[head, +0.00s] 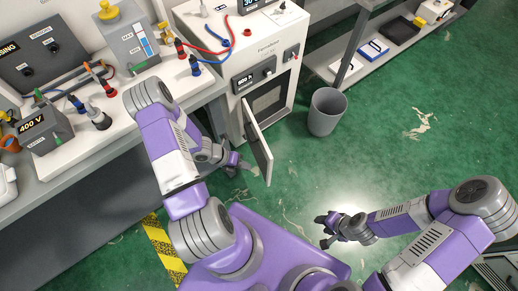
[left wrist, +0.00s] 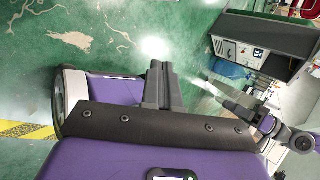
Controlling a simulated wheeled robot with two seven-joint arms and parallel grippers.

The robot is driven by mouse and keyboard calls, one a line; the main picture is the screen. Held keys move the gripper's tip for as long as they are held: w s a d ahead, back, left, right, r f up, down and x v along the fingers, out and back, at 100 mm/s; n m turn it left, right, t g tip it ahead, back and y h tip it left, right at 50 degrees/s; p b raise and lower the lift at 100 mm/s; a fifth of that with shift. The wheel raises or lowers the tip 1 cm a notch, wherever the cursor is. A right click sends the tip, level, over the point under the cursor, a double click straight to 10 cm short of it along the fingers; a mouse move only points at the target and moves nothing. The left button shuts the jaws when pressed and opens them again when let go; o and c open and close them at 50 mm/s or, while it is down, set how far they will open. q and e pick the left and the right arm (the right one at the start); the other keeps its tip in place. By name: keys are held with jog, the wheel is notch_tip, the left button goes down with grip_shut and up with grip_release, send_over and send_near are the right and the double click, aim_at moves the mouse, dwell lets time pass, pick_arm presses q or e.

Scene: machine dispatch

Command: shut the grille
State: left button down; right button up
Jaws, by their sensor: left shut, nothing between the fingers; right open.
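The grille (head: 257,150) is the hinged door on the front of the white cabinet machine (head: 277,62). It stands swung well open, out over the floor, and the dark opening (head: 267,100) behind it shows. My left gripper (head: 238,165) is shut and empty, low beside the left face of the grille; I cannot tell whether it touches. Its closed fingers (left wrist: 158,85) show in the left wrist view, where I cannot make out the grille. My right gripper (head: 326,228) is open and empty over the floor, right of the grille and apart from it.
A grey bin (head: 326,111) stands on the floor just right of the machine. A bench (head: 85,150) with electrical boxes and cables runs along the left. A shelf unit (head: 356,75) stands at the back right. The green floor right of the grille is clear.

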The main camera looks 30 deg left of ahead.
pick_arm(q)
jog(key=w+a+n+t+y, duration=0.1)
jog(key=w+a+n+t, duration=0.15)
jog(key=a+n, duration=0.45)
jog(key=b, duration=0.3)
send_near(265, 151)
jog(key=shift+t, duration=0.25)
jog(key=x, duration=0.4)
jog(key=shift+s+d+f, duration=0.15)
jog(key=shift+f, duration=0.45)
jog(key=shift+w+d, duration=0.4)
jog(key=shift+w, duration=0.1)
